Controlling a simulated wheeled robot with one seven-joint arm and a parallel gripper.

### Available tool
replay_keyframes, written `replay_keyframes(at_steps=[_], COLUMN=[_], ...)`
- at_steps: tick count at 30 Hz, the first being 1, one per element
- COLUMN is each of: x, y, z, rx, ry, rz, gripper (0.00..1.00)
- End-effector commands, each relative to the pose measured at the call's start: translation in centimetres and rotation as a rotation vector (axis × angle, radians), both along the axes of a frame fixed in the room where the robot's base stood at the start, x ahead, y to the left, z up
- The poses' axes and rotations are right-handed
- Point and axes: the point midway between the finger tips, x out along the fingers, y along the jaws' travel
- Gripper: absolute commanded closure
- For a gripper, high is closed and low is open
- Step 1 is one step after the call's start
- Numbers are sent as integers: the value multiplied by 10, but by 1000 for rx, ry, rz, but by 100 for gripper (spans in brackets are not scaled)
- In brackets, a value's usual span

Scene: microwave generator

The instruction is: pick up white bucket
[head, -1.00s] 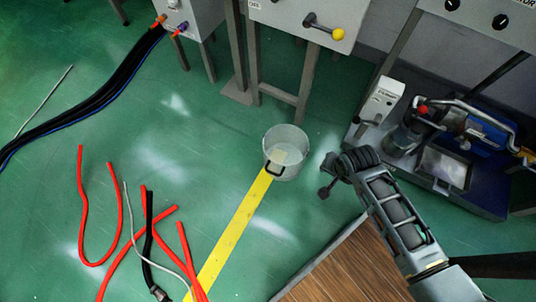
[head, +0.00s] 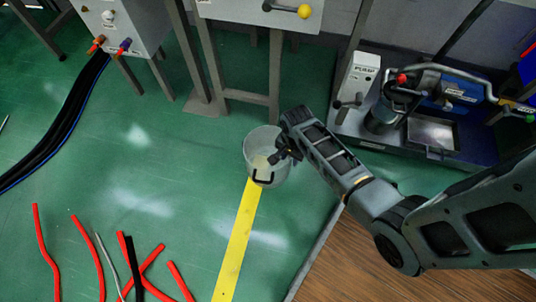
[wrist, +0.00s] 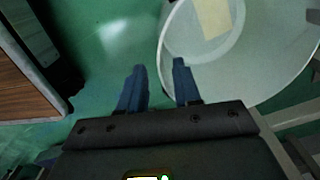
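The white bucket (head: 262,143) stands upright on the green floor at the far end of a yellow floor stripe. It is translucent, with a dark handle on its near side. My gripper (head: 280,154) is at the bucket's right side in the head view and hides part of its rim. In the wrist view the bucket (wrist: 205,50) fills the upper right, with its rim curving past my right finger. My gripper (wrist: 160,88) has its two fingers apart with a gap between them.
A pump machine (head: 430,110) stands at the right behind my arm. Grey cabinet legs (head: 275,75) rise behind the bucket. A wooden tabletop (head: 370,255) is at the lower right. Red hoses (head: 90,255) and black cables (head: 60,125) lie on the left floor.

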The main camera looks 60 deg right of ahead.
Motion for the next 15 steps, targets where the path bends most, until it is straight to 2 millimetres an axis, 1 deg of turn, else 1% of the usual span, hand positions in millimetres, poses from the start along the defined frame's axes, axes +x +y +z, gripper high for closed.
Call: replay_keyframes(at_steps=[1, 4, 12, 15], x=[-1, 0, 0, 0], y=[0, 0, 0, 0], z=[-13, -25, -25, -25], rx=[0, 0, -1, -1], ry=[1, 0, -1, -1], rz=[0, 0, 1, 1], gripper=[67, 67, 67, 77])
